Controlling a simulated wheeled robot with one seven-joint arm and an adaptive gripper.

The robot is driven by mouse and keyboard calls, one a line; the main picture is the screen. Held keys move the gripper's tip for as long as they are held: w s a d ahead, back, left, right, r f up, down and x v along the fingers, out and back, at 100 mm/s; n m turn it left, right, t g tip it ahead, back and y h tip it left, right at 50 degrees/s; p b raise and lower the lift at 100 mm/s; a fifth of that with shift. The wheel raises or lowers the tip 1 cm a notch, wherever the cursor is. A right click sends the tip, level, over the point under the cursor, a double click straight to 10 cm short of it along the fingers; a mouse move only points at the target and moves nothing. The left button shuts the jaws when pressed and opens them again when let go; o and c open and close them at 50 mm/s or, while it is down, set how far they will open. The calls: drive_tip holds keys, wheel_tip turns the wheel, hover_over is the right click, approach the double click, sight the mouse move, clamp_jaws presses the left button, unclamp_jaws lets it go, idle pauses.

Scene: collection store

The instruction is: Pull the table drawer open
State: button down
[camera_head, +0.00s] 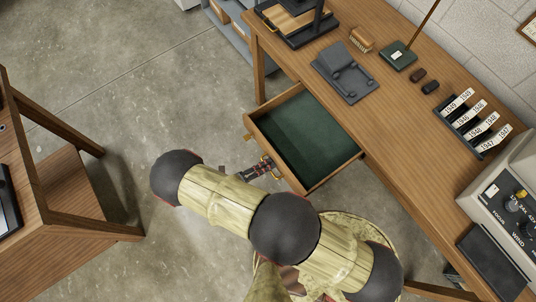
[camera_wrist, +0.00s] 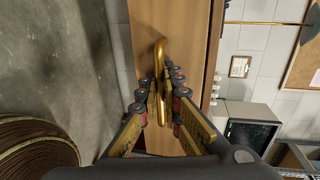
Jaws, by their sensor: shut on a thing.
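The table drawer (camera_head: 309,138) is pulled out from the long wooden table (camera_head: 408,110), and its green-lined inside shows empty. Its brass handle is on the front panel, partly hidden by my gripper in the head view. My gripper (camera_head: 258,171) is at the drawer front. In the wrist view, the fingers of my gripper (camera_wrist: 158,100) are closed around the brass handle (camera_wrist: 159,53), which runs between them against the wooden drawer front (camera_wrist: 185,35).
Another wooden table (camera_head: 60,190) stands at left. Bare concrete floor (camera_head: 140,70) lies between.

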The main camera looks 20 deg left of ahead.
drive_tip(key=c, duration=2.3)
unclamp_jaws()
